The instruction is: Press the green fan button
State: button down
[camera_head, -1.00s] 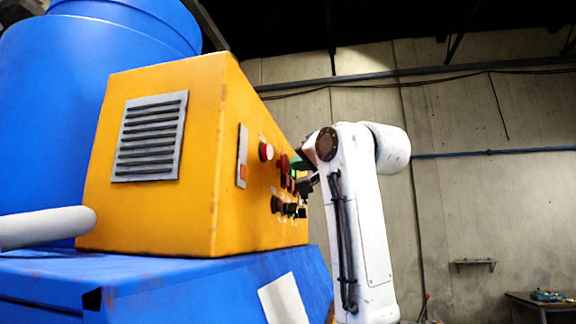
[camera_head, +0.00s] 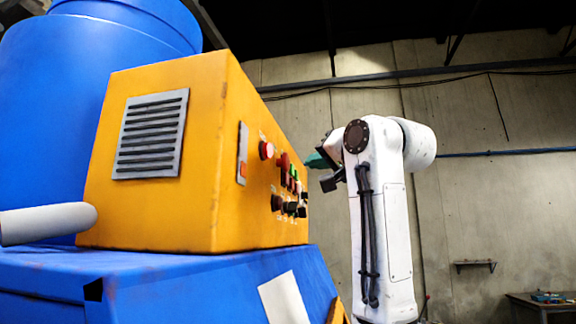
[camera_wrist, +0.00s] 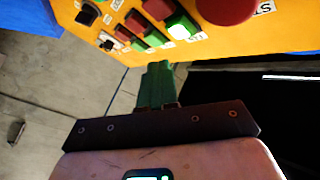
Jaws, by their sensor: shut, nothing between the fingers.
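The yellow control box (camera_head: 165,210) stands at the left in the head view, its button panel facing right. Several red and green buttons show there, small and at a steep angle. In the wrist view, green buttons (camera_wrist: 155,38) sit beside red buttons (camera_wrist: 135,21) along the top; one green button (camera_wrist: 179,27) has a bright white face. The labels are too small to tell which is the fan button. My gripper (camera_wrist: 160,68) is shut and empty, its green fingertips pointing at the panel just below the green buttons in the picture. In the head view my gripper (camera_head: 316,160) is apart from the panel.
A large red button (camera_wrist: 225,8) and black knobs (camera_wrist: 87,14) share the panel. The box rests on a blue base (camera_head: 200,285) beside a big blue drum (camera_head: 60,110).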

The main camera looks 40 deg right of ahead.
jog(key=shift+s+d, duration=0.85)
jog(key=shift+s, duration=0.3)
